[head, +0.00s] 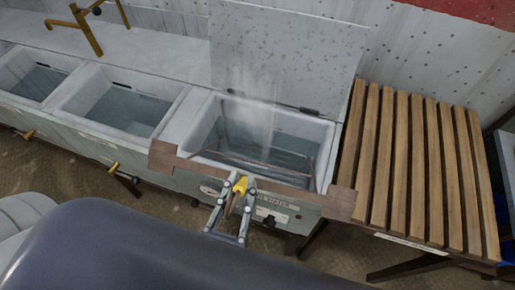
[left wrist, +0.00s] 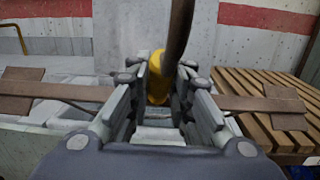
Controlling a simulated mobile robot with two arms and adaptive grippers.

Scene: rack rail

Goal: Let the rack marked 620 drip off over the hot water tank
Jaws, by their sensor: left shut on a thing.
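The hot water tank (head: 205,128) is the rightmost basin, with steam rising, its lid raised behind and "WATER" readable on its front. A rack (head: 340,203) shows as a brown bar with square end plates across the tank's front, with thin frame rods over the tank opening. I cannot read 620 on it. My left gripper (head: 239,187) is shut on the rack's yellow grip, at the middle of the tank's front. In the left wrist view the yellow grip (left wrist: 157,82) sits between the jaws, below a dark upright band. I cannot tell if the rack's lower part touches the water.
Two more water basins (head: 122,108) stand to the left, with a brass tap (head: 88,30) behind. A slatted wooden bench (head: 410,170) stands directly right of the tank; its slats look empty. My dark body fills the lower front.

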